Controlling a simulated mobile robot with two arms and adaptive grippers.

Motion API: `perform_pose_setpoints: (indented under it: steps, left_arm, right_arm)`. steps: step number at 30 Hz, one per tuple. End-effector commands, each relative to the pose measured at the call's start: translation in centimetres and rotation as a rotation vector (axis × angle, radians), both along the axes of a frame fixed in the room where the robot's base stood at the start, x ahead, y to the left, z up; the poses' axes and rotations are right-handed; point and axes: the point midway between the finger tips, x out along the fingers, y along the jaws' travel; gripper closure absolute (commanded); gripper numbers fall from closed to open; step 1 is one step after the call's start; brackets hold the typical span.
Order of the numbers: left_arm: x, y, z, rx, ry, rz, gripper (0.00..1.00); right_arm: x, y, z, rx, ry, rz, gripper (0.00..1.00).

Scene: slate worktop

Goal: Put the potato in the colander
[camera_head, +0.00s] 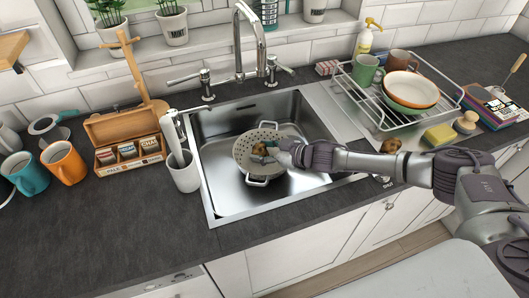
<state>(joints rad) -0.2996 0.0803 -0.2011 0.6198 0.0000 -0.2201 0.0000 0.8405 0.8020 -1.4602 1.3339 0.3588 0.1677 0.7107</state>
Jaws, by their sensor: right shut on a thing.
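The colander (243,160) is a pale grey, round bowl with holes and loop handles, and it sits in the sink basin. My right gripper (261,151) reaches in from the right and is over the colander. It is shut on a small brown potato (259,148), which shows at the fingertips above the colander's bowl. The gripper hides part of the colander's right side. I cannot tell whether the potato touches the colander. My left gripper is not in view.
The steel sink (210,195) has a tall tap (239,45) behind it. A white utensil holder (184,174) stands at its left edge. A dish rack (378,118), a yellow sponge (439,135) and another brown lump (391,145) are on the right. The front-left worktop is clear.

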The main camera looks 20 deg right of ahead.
Motion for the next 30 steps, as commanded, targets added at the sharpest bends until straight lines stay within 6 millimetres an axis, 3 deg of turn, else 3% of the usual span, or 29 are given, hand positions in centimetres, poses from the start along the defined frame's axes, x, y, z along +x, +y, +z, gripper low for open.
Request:
perform_pose_setpoints:
  steps: [12,13,18,30]
  left_arm:
    - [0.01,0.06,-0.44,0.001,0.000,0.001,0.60]
    - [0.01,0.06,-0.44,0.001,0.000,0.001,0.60]
    - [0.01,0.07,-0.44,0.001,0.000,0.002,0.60]
    - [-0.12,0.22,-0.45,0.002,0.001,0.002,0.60]
  right_arm:
    - [0.34,-0.01,-0.53,0.000,0.000,-0.001,0.74]
    - [0.34,-0.01,-0.53,0.000,0.000,-0.001,0.38]
    - [0.33,-0.02,-0.54,0.000,0.000,-0.001,0.11]
    - [-0.05,-0.43,-0.42,-0.001,0.000,-0.002,0.11]
